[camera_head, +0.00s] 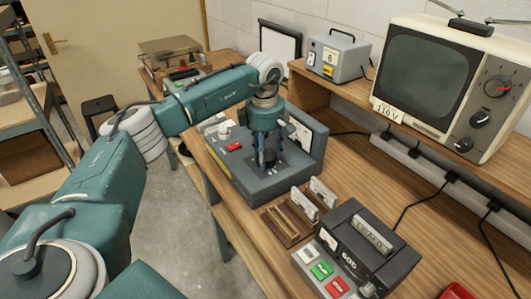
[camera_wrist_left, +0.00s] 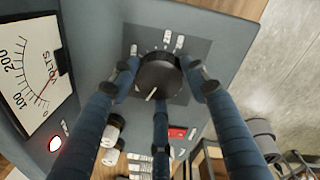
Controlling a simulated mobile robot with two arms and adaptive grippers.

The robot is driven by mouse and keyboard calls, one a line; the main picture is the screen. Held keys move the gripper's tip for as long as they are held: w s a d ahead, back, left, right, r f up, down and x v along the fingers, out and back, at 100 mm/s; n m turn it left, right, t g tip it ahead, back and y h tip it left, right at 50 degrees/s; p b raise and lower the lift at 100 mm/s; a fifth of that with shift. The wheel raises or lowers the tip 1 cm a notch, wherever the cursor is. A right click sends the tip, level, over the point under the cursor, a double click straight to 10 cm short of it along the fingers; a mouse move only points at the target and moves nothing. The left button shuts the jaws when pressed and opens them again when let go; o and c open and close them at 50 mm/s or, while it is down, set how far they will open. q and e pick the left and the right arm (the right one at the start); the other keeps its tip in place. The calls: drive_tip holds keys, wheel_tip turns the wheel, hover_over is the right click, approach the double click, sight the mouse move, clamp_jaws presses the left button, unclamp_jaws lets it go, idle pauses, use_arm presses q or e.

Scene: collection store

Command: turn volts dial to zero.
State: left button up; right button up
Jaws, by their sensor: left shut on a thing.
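The volts unit is a grey-teal bench box (camera_head: 318,150) on the wooden bench. Its black round dial (camera_wrist_left: 158,78) with a white pointer line shows in the left wrist view, with white marks around it. My left gripper (camera_head: 266,165) reaches down onto the panel from above. In the wrist view its blue fingers (camera_wrist_left: 160,92) stand around the dial and are shut on it. The VOLTS meter (camera_wrist_left: 32,72) has a white face and a red needle; its exact reading is hard to make out. The dial is hidden by the fingers in the head view. My right gripper is not in view.
A wooden card holder (camera_head: 284,228) and a dark device (camera_head: 368,245) stand close in front. A monitor (camera_head: 440,85) sits on the raised shelf.

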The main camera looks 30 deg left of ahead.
sight(270, 156)
use_arm(q)
drive_tip(key=n, duration=0.5)
drive_tip(key=shift+d+n+p, duration=0.15)
drive_tip(key=shift+n+p, duration=0.15)
drive_tip(key=n, duration=0.6)
drive_tip(key=shift+w+g+y+p, duration=0.1)
drive_tip(key=shift+g+y+p, duration=0.2)
drive_tip(key=shift+n, duration=0.3)
drive_tip(key=o, duration=1.2)
drive_tip(key=shift+w, duration=0.1)
drive_tip(key=shift+c, duration=0.2)
wheel_tip(270, 156, up, 12)
drive_tip(key=shift+d, duration=0.4)
drive_tip(key=shift+r, duration=0.1)
